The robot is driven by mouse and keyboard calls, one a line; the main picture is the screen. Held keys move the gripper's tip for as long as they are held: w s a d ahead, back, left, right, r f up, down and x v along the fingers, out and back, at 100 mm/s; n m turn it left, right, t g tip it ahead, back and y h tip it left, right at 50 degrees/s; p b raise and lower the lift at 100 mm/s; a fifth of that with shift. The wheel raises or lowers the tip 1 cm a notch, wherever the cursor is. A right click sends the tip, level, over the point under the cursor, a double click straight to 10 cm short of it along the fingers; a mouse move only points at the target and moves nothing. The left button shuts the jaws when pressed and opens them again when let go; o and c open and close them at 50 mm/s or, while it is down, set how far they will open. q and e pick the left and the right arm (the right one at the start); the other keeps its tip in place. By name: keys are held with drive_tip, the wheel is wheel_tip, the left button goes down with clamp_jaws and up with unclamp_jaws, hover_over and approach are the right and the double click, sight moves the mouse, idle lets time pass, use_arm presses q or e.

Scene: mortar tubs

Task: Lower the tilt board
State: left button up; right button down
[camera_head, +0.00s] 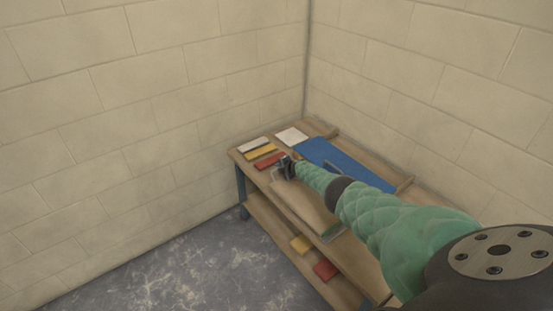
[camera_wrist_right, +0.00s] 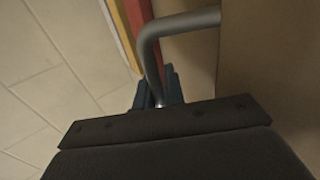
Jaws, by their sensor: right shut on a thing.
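The tan board (camera_head: 306,207), which looks like the tilt board, is on the top of a wooden bench, partly covered by my right arm. Its tilt angle is hard to judge. My right gripper (camera_head: 287,168) is at the board's far left end. In the right wrist view, the dark fingers (camera_wrist_right: 158,93) are shut on a grey bent bar handle (camera_wrist_right: 180,24). The handle runs to a brown surface (camera_wrist_right: 270,60), likely the board. My left gripper is in neither view.
White (camera_head: 252,145), yellow (camera_head: 260,152) and red (camera_head: 269,160) pieces lie at the bench's left end, close to the gripper. A blue panel (camera_head: 335,160) and white square (camera_head: 291,136) lie behind. The lower shelf holds yellow (camera_head: 300,244) and red (camera_head: 325,270) blocks. Block walls stand behind.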

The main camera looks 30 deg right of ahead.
drive_tip(key=shift+s+f, duration=0.1)
drive_tip(key=shift+f, duration=0.15)
drive_tip(key=c, duration=1.6)
unclamp_jaws()
drive_tip(key=shift+f, duration=0.15)
drive_tip(key=shift+o, duration=0.5)
drive_tip(key=shift+f, duration=0.1)
